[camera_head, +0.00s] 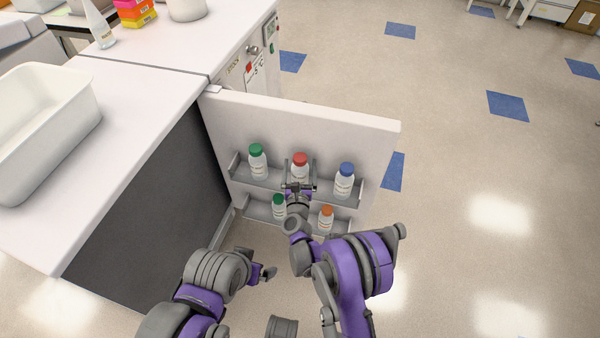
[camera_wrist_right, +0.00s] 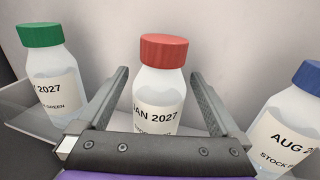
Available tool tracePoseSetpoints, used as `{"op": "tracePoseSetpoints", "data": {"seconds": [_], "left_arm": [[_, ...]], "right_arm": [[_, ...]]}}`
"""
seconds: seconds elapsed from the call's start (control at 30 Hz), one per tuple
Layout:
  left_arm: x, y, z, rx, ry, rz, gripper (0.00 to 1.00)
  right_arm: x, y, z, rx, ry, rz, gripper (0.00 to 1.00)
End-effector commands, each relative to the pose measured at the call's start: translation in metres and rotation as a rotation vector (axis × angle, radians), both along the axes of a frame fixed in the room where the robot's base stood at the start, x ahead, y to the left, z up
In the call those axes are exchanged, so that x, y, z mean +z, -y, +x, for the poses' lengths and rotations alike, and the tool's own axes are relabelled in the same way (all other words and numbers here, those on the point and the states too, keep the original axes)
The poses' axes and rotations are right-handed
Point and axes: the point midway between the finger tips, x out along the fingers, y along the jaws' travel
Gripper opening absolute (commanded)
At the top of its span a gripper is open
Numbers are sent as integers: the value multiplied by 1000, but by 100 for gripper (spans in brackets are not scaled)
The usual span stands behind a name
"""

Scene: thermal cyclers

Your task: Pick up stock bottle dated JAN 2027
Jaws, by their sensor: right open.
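The bottle with the red cap (camera_head: 300,161) stands upright in the middle of the upper door shelf. My right gripper (camera_head: 299,187) is in front of this bottle. In the right wrist view the open fingers of my right gripper (camera_wrist_right: 160,85) stand on either side of the bottle, with visible gaps. My left gripper (camera_head: 268,272) is low, left of my right arm, away from the bottles; its jaws are too small to read.
On the same shelf stand a green-capped bottle (camera_head: 257,162) at left and a blue-capped bottle (camera_head: 345,181) at right, labelled "AUG". The lower shelf holds another green-capped bottle (camera_head: 279,207) and an orange-capped one (camera_head: 326,219). The open door (camera_head: 300,118) stands behind; a white counter (camera_head: 150,80) is at left.

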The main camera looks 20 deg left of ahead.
Motion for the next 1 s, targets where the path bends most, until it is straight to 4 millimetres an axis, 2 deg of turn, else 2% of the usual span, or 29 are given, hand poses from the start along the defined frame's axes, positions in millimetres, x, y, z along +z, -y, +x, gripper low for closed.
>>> {"op": "tracePoseSetpoints", "data": {"seconds": [0.07, 0.6, 1.0], "left_arm": [[0, 0, 0, 0, 0, 0, 100], [0, 0, 0, 0, 0, 0, 100], [1, 0, 0, 0, 0, 0, 100]], "right_arm": [[0, 0, 0, 0, 0, 0, 98], [0, 0, 0, 0, 0, 0, 1], [5, -1, 0, -1, 0, 0, 0]]}}
